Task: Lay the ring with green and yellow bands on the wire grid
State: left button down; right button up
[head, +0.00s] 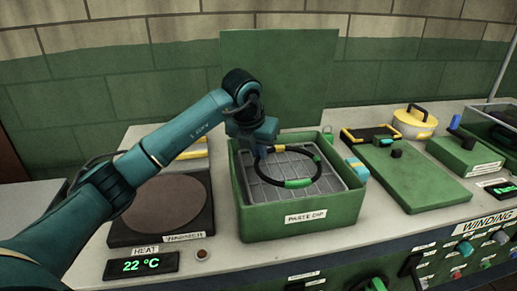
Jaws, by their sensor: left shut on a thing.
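The black ring (261,174) carries green and yellow bands and appears over the wire grid (258,190). The grid is a pale mesh inside a green bin (261,224) labelled "PASTE DIP". My left gripper (262,152) is shut on the ring at its far left side, coming down over the bin's back left part. The fingertips are small and partly lost against the ring. The ring lies nearly flat and looks inside the bin's walls. I cannot tell whether it touches the grid. My right gripper is not in view.
A dark warmer plate (166,204) with a "22 °C" display (141,264) stands left of the bin. A tall green panel (278,78) rises behind it. A green board (424,187) and yellow-lidded pot (414,122) stand right.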

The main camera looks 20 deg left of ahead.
pick_arm(q)
jog(key=c, duration=1.5)
grip_release()
jog(key=shift+r, duration=0.1)
jog(key=v, duration=1.2)
